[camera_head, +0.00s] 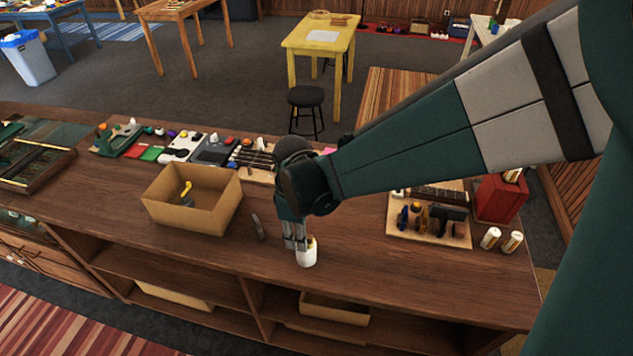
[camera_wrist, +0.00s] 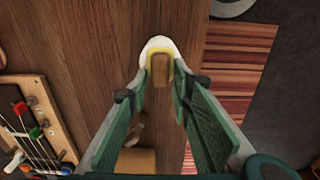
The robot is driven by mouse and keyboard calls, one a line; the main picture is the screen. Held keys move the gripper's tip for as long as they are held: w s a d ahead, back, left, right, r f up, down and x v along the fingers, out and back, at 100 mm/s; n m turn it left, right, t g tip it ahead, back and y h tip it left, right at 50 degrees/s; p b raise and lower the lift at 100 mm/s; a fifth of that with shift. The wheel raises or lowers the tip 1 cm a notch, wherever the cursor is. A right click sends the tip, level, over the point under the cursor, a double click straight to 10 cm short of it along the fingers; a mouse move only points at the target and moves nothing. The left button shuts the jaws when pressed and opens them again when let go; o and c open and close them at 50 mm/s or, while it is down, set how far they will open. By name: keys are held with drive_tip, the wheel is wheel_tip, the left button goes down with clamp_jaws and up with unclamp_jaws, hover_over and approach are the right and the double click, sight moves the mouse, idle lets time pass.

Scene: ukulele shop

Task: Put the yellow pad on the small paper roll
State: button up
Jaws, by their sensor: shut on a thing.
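My gripper (camera_head: 298,243) points down near the front edge of the wooden counter. In the wrist view its fingers (camera_wrist: 161,75) are shut on a small brown block with a yellow edge, which I take as the yellow pad (camera_wrist: 160,70). A white rounded piece, seemingly the small paper roll (camera_head: 307,256), stands upright at the fingertips. In the wrist view the white roll (camera_wrist: 156,43) shows around the far side of the pad. The pad is over or at the roll's top; I cannot tell whether they touch. The fingers hide part of both.
A cardboard box (camera_head: 192,200) stands left on the counter (camera_head: 365,255), with a dark slim tool (camera_head: 258,227) beside it. At the right are a wooden tool rack (camera_head: 430,228), two white rolls (camera_head: 490,238) and a red box (camera_head: 500,197). Counter right of my gripper is clear.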

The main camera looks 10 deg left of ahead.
drive_tip(key=shift+f, duration=0.15)
drive_tip(key=o, duration=0.8)
drive_tip(key=shift+c, duration=0.2)
drive_tip(key=shift+r, duration=0.25)
wheel_tip(320, 180, up, 12)
idle(0.7)
